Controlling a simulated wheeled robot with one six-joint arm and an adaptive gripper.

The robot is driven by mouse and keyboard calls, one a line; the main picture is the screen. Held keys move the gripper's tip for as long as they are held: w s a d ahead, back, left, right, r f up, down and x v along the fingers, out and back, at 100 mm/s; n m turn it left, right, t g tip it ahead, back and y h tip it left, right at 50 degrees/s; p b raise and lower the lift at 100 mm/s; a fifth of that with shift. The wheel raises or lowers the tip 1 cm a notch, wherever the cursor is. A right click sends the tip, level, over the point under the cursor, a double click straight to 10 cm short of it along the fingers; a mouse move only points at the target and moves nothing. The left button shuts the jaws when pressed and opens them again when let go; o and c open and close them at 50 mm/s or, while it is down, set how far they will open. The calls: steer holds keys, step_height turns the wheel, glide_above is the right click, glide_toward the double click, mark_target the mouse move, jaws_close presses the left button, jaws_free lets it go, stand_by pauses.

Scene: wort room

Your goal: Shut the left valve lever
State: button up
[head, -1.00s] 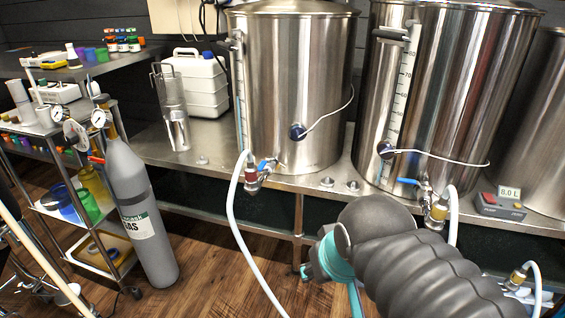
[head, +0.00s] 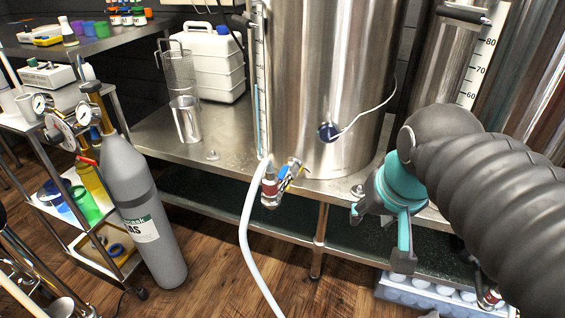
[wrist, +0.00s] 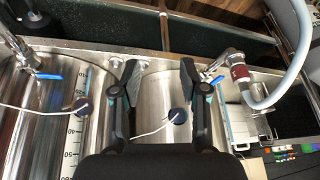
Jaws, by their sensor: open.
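The left valve (head: 270,187) sits low on the front of the left steel tank (head: 325,80), with a white hose running down from it. Its small blue lever (head: 284,171) points up and to the right beside the valve body; its exact angle is hard to tell. In the wrist view the same blue lever (wrist: 217,80) is right of my gripper (wrist: 159,72), close to the right finger but apart from it. In the head view my open, empty gripper (head: 381,238) is right of the valve and in front of the bench edge.
A second tank (head: 455,75) stands to the right; its valve has a blue lever (wrist: 47,76). White cables hang from round dark knobs (head: 328,132). A grey gas cylinder (head: 145,215) and a shelf cart stand left. A crate (head: 420,293) lies below the bench.

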steer(key=w+a+r+m+g+b, duration=0.1)
steer(key=w+a+r+b, duration=0.15)
steer(key=w, duration=0.45)
steer(key=w+a+r+m+g+b, duration=0.1)
steer(key=w+a+r, duration=0.2)
steer(key=w, duration=0.3)
steer(key=m+g+b, duration=0.1)
steer(key=g+b, duration=0.2)
glide_toward(283, 172)
step_height(283, 172, down, 8)
steer(key=b, duration=0.3)
steer(key=shift+s+a, duration=0.1)
steer(key=shift+a, duration=0.1)
steer(key=shift+c, duration=0.3)
jaws_close()
